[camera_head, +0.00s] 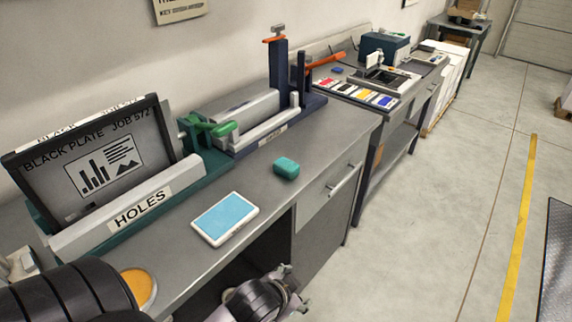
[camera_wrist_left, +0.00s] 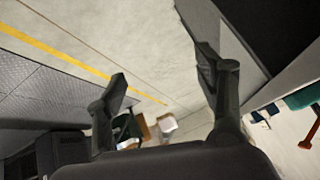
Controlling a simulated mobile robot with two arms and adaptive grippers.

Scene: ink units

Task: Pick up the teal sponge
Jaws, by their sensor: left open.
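The teal sponge (camera_head: 286,168) is a small rounded block lying on the grey counter (camera_head: 325,150), near its front edge, in the head view. My left gripper (camera_head: 293,287) is at the bottom of the head view, in front of the counter and well apart from the sponge. The left wrist view shows the same gripper (camera_wrist_left: 162,75) with its two dark fingers spread and nothing between them. I cannot make out the sponge in the wrist view. My right gripper is not in view.
A white-framed blue pad (camera_head: 225,218) lies left of the sponge. Behind are the plate holder marked HOLES (camera_head: 141,204) and a blue press-like device (camera_head: 280,85). An orange round dish (camera_head: 139,287) is at lower left.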

